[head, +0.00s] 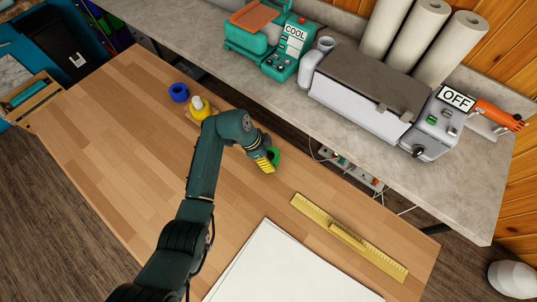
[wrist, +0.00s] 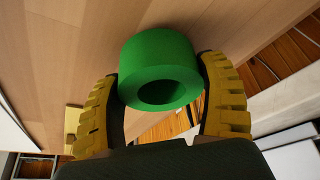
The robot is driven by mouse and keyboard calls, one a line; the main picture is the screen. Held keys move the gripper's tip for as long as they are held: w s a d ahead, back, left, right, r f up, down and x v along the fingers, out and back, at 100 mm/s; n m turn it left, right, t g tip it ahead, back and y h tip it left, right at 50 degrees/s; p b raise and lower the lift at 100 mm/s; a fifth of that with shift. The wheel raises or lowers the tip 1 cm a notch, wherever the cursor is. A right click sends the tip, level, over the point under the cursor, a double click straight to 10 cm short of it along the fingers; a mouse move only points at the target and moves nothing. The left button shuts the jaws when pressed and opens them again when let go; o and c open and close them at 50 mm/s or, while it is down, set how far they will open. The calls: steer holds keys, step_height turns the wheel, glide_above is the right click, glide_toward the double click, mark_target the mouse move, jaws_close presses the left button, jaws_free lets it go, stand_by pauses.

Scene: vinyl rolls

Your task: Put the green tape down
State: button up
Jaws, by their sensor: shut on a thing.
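The green tape (wrist: 160,65) is a thick roll between the two yellow ribbed fingers of my gripper (wrist: 163,100), which touch it on both sides in the wrist view. In the head view, the green tape (head: 274,157) shows partly behind my gripper (head: 266,163), near the far edge of the wooden table (head: 120,140). Whether the roll touches the table top or hangs just above it I cannot tell.
A blue tape roll (head: 179,92) and a yellow roll with a white top (head: 199,107) stand at the far left. A yellow ruler (head: 350,238) and a white sheet (head: 285,268) lie at the right. Wood left of my arm is clear. A grey counter (head: 330,125) with machines runs behind.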

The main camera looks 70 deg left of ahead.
steer(key=shift+w+a+f, duration=0.1)
steer(key=shift+f, duration=0.15)
steer(key=shift+f, duration=0.1)
